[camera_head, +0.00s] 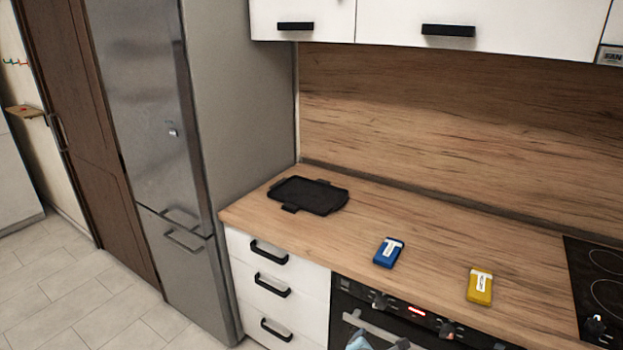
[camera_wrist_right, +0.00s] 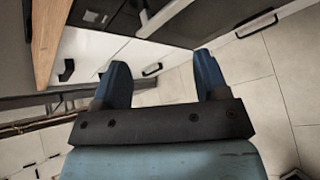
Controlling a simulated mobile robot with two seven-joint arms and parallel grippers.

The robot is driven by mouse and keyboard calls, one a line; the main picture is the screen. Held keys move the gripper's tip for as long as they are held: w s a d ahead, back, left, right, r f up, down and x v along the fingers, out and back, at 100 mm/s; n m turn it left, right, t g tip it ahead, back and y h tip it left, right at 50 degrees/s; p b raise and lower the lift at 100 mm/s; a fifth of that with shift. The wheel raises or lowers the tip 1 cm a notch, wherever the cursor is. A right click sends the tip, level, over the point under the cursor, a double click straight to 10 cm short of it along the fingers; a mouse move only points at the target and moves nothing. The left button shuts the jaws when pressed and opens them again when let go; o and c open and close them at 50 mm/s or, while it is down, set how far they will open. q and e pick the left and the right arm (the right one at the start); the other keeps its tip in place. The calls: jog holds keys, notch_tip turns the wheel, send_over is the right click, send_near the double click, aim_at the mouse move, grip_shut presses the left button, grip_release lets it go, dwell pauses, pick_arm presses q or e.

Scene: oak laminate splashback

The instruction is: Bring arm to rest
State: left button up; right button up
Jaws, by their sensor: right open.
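My right gripper (camera_wrist_right: 160,85) shows in the right wrist view with its two blue fingers apart and nothing between them. It hangs in front of the cabinet fronts, with the floor behind it, below the edge of the wooden countertop (camera_wrist_right: 47,40). In the head view, only a small blue-grey piece, probably part of my arm, shows at the bottom edge in front of the oven. My left gripper is in neither view.
On the countertop (camera_head: 340,228) lie a black tray (camera_head: 308,196), a blue box (camera_head: 388,252) and a yellow box (camera_head: 480,287). A black hob (camera_head: 600,290) is at right. The oven (camera_head: 385,318) and drawers (camera_head: 275,290) are below; the fridge (camera_head: 150,130) stands left.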

jog(key=s+f+m+g+y, duration=0.1)
jog(key=s+f+m+y, duration=0.15)
jog(key=s+m, duration=0.45)
jog(key=s+f+m+y, duration=0.1)
jog(key=s+m+y, duration=0.2)
jog(key=s, duration=0.8)
jog(key=s+d+r+m+y, duration=0.1)
jog(key=s+r+m, duration=0.2)
jog(key=s+m, duration=0.2)
jog(key=s+d+r+m+t+p, duration=0.1)
jog(key=s+r+m, duration=0.3)
jog(key=s, duration=0.4)
jog(key=shift+s+d+r+m+y+p, duration=0.15)
jog(key=shift+s+d+m+y+p, duration=0.25)
jog(key=shift+m, duration=0.4)
jog(key=shift+w, duration=0.1)
